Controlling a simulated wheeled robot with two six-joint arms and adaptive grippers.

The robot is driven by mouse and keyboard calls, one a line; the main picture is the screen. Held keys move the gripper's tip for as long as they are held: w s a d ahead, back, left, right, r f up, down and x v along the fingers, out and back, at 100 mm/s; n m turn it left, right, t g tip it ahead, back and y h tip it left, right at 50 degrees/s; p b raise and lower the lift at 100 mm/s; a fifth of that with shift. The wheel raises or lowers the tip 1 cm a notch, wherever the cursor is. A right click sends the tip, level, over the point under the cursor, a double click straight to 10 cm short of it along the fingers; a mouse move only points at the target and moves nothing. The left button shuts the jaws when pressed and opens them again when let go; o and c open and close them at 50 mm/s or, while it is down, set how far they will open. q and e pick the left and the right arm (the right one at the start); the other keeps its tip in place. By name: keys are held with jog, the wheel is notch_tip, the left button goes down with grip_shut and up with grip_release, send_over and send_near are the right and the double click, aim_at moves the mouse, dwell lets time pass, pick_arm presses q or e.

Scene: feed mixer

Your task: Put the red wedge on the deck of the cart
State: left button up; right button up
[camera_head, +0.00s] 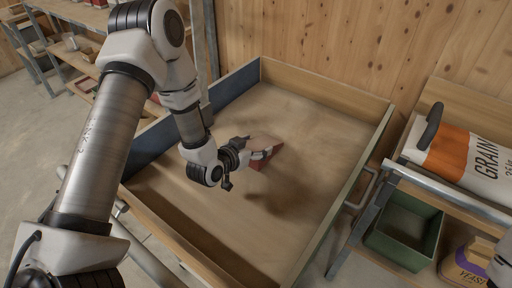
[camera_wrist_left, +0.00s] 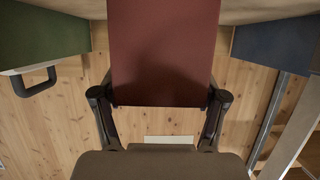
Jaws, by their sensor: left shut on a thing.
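The red wedge (camera_head: 261,160) is in the jaws of my left gripper (camera_head: 250,152), over the middle of the cart's deck (camera_head: 315,145). In the left wrist view the wedge's flat red face (camera_wrist_left: 163,50) fills the top centre, between the two dark fingers of the gripper (camera_wrist_left: 160,98). The deck is a bare wooden floor inside low side walls. A dark shadow lies on the deck in front of the wedge; I cannot tell for certain whether the wedge touches the deck. My right gripper is not in view.
The cart's low walls (camera_head: 330,88) edge the deck, with a metal handle (camera_head: 362,190) on the right. A rack at right holds a grain sack (camera_head: 465,155), a green bin (camera_head: 405,222) and a yeast tub (camera_head: 470,262). Shelves (camera_head: 75,60) stand at left. The deck around the wedge is clear.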

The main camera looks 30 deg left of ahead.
pick_arm(q)
jog(key=shift+w+a+f, duration=0.1)
jog(key=shift+w+a, duration=0.2)
jog(key=shift+w, duration=0.35)
jog(key=shift+w+a+f, duration=0.1)
jog(key=shift+w+a, duration=0.15)
jog(key=shift+w, duration=0.35)
jog(key=shift+f, duration=1.9)
jog(key=o, duration=1.5)
jog(key=shift+c, duration=0.2)
jog(key=shift+r+p, duration=0.25)
jog(key=shift+p, duration=0.05)
jog(key=v, duration=1.1)
jog(key=shift+s, duration=0.4)
jog(key=shift+r, duration=0.15)
